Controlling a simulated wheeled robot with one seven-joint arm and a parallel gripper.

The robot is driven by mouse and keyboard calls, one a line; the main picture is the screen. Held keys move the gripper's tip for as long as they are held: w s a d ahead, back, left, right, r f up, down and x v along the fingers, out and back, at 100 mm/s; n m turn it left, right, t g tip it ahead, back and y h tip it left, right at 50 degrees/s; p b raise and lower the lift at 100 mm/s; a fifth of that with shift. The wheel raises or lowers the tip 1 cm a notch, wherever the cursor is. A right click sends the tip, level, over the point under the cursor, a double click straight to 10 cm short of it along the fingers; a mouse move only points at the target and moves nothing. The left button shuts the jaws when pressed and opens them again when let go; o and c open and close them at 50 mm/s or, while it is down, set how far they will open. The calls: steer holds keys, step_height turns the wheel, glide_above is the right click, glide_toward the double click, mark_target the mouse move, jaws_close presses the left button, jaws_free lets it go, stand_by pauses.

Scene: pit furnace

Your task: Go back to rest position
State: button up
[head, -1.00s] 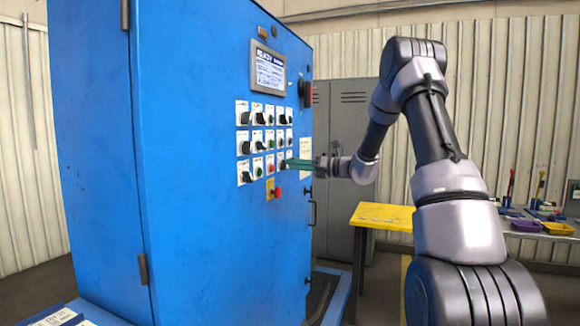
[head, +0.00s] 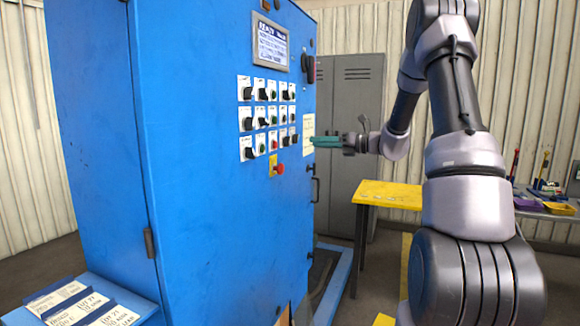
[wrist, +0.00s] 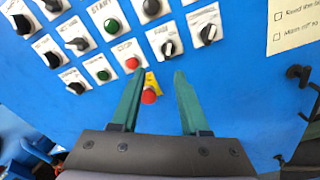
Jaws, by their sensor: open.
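My gripper (head: 325,141) has green fingers and is held out to the right of the blue control cabinet (head: 210,220) in the head view. In the wrist view my gripper (wrist: 158,85) is open, with its two fingers apart and nothing between them but the cabinet face behind. A red button on a yellow plate (wrist: 149,95) shows between the fingers, behind them. Rows of black knobs and coloured buttons (head: 265,115) cover the panel. The fingers appear apart from the panel.
A lit screen (head: 270,44) is above the knobs. A yellow table (head: 385,194) and grey lockers (head: 350,120) stand behind my arm. A bench with tools and trays (head: 550,208) is at the right. Label cards (head: 80,305) lie on a blue ledge at the lower left.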

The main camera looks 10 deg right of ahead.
steer(key=s+a+r+n+g+h, duration=0.2)
steer(key=s+a+n+g+h, duration=0.15)
steer(key=s+n, duration=0.5)
steer(key=s+a+r+n+g+h, duration=0.2)
steer(key=s+a+n, duration=0.3)
steer(key=s, duration=0.6)
steer(key=s+d+n+t+h, duration=0.1)
steer(key=s+d+n+h, duration=0.1)
steer(key=s+n, duration=0.2)
steer(key=s+d+n+t+h, duration=0.1)
steer(key=s+d+n+h, duration=0.1)
steer(key=s, duration=0.5)
steer(key=s+d+r+n+t+h, duration=0.1)
steer(key=s+d+n+h, duration=0.1)
steer(key=s+n, duration=0.3)
steer(key=shift+s+n+h, duration=0.35)
steer(key=shift+n+h, duration=0.4)
steer(key=shift+d, duration=0.1)
